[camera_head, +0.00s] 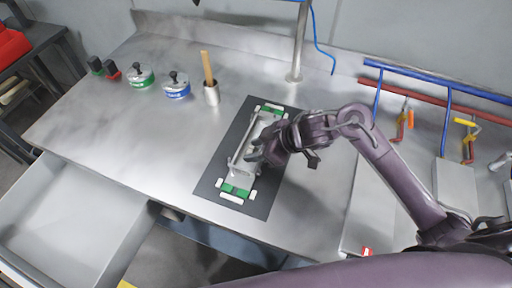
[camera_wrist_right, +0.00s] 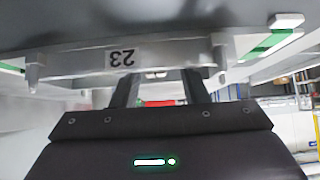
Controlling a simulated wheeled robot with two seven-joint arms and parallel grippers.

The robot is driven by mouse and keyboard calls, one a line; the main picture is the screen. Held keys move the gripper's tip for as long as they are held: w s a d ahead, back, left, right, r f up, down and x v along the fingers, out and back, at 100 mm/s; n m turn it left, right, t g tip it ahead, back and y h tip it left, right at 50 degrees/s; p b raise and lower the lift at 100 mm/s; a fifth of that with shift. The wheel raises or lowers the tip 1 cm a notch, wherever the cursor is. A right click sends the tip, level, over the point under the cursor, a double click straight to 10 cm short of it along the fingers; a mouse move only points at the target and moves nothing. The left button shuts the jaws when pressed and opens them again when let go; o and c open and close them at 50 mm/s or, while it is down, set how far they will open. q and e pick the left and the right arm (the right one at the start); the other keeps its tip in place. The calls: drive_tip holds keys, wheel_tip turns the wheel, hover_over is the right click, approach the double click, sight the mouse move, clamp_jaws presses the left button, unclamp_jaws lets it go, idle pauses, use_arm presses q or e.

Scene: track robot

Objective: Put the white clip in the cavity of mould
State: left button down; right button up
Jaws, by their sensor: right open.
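The mould (camera_head: 238,172) is a long grey metal piece on a dark mat (camera_head: 210,180) in the middle of the table. Small white clips sit at its near end, one being the white clip (camera_head: 232,197), beside green blocks (camera_head: 240,190). More white and green pieces (camera_head: 272,108) are at its far end. My right gripper (camera_head: 256,157) is over the middle of the mould and hides part of it. In the right wrist view its fingers (camera_wrist_right: 161,92) are apart with nothing seen between them. A metal part marked 23 (camera_wrist_right: 122,57) spans the view just beyond them. My left gripper is not in view.
Two round tins, one green (camera_head: 140,78) and one blue (camera_head: 176,86), and a cup with a wooden stick (camera_head: 211,94) stand at the back left. A metal post (camera_head: 298,50) rises behind the mat. An open drawer (camera_head: 70,220) juts out at front left. The left tabletop is clear.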

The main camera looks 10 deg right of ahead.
drive_tip(key=v, duration=1.2)
drive_tip(key=shift+r, duration=0.1)
